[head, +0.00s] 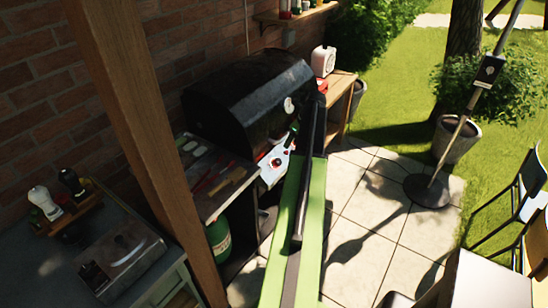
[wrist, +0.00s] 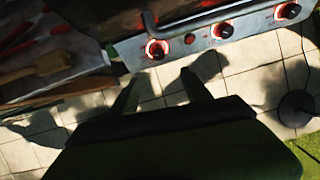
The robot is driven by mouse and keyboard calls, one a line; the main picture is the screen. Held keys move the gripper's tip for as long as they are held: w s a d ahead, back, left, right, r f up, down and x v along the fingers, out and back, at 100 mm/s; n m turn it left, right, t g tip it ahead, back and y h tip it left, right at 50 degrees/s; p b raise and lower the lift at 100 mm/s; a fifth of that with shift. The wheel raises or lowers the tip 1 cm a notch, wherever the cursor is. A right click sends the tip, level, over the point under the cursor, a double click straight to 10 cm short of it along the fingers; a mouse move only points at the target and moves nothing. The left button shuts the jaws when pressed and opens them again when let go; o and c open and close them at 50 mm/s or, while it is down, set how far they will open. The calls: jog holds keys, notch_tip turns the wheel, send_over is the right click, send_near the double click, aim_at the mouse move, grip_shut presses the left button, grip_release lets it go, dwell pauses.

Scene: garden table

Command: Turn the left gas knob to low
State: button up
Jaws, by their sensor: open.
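The grill (head: 245,95) stands against the brick wall with its dark lid down. Its steel control panel (wrist: 255,22) crosses the top of the wrist view. The left gas knob (wrist: 157,49) is black with a glowing red ring around it. A middle knob (wrist: 223,30) and a right knob (wrist: 289,11) have similar red rings. My gripper (wrist: 160,84) is open and empty, its two fingers apart below the left knob in the picture and not touching it. The left knob's pointer setting is too small to read. In the head view my arm covers part of the panel.
A side shelf (head: 207,205) left of the grill holds red-handled tools and a wooden brush (wrist: 38,62). A green gas bottle (head: 219,240) stands below. A wooden post (head: 140,130) rises nearby. A wooden side table (head: 342,82) is at the right. Paving in front is largely clear.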

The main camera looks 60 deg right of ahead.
aim_at(279, 161)
jog(key=b+x, duration=0.5)
jog(key=x, duration=0.1)
jog(key=b+x, duration=1.1)
jog(key=shift+w+a+f, duration=0.2)
jog(key=shift+a+f, duration=0.05)
jog(key=shift+f, duration=0.1)
jog(key=shift+r, duration=0.15)
jog(key=shift+c, duration=0.4)
grip_shut()
